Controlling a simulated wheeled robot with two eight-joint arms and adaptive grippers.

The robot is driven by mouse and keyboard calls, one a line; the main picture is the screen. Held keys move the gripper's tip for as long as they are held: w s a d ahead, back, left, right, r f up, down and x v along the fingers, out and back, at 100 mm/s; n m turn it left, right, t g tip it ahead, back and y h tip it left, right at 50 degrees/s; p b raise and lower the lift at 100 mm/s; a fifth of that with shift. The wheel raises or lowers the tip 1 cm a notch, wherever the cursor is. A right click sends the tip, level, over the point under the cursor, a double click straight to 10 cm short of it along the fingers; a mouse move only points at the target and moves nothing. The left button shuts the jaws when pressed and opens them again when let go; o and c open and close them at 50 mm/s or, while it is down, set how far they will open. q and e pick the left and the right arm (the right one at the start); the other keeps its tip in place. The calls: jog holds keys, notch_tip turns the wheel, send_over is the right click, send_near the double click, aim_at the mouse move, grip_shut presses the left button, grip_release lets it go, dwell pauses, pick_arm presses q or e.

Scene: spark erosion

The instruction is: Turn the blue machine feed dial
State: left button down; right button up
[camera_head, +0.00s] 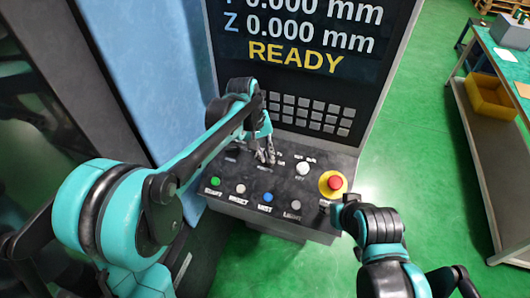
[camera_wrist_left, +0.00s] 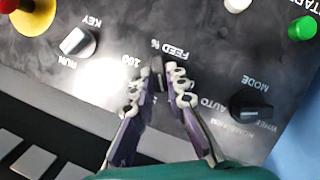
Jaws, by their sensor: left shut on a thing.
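The feed dial (camera_wrist_left: 157,72) is a small dark knob on the black control panel, below the FEED % label in the left wrist view. My left gripper (camera_wrist_left: 162,80) is shut on it, with one finger on each side. In the head view my left gripper (camera_head: 267,157) reaches down to the panel, and its fingers hide most of the dial. The dial itself does not look blue. My right gripper (camera_head: 332,207) is by the panel's lower right corner; its fingers are too small and dark to read.
A dark mode dial (camera_wrist_left: 250,104) and a silver key switch (camera_wrist_left: 78,40) flank the feed dial. A red emergency stop (camera_head: 334,183), a green button (camera_head: 215,181) and a blue button (camera_head: 268,197) are on the panel. The screen (camera_head: 300,35) above reads READY.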

pick_arm(q)
jog(key=m, duration=0.2)
jog(key=m+y, duration=0.1)
jog(key=m, duration=0.1)
jog(key=m+y, duration=0.1)
jog(key=m, duration=0.1)
jog(key=shift+d, duration=0.3)
jog(key=m, duration=0.2)
jog(key=m+t+y, duration=0.1)
jog(key=m, duration=0.1)
jog(key=m+y, duration=0.1)
jog(key=shift+s+d+m, duration=0.2)
jog(key=shift+d+m, duration=0.05)
jog(key=shift+m, duration=0.15)
jog(key=m, duration=0.1)
jog(key=m+t+y+b, duration=0.1)
jog(key=m, duration=0.1)
jog(key=m+t, duration=0.1)
jog(key=m, duration=0.1)
jog(key=shift+s+d+f, duration=0.1)
jog(key=shift+s, duration=0.15)
jog(key=m+t, duration=0.1)
jog(key=m, duration=0.2)
jog(key=m+t+b, duration=0.1)
jog(key=m, duration=0.1)
jog(key=shift+s+f+m+y, duration=0.1)
jog(key=shift+s+m+y, duration=0.1)
jog(key=shift+m+y, duration=0.15)
jog(key=shift+m+t, duration=0.3)
jog(key=shift+m, duration=0.05)
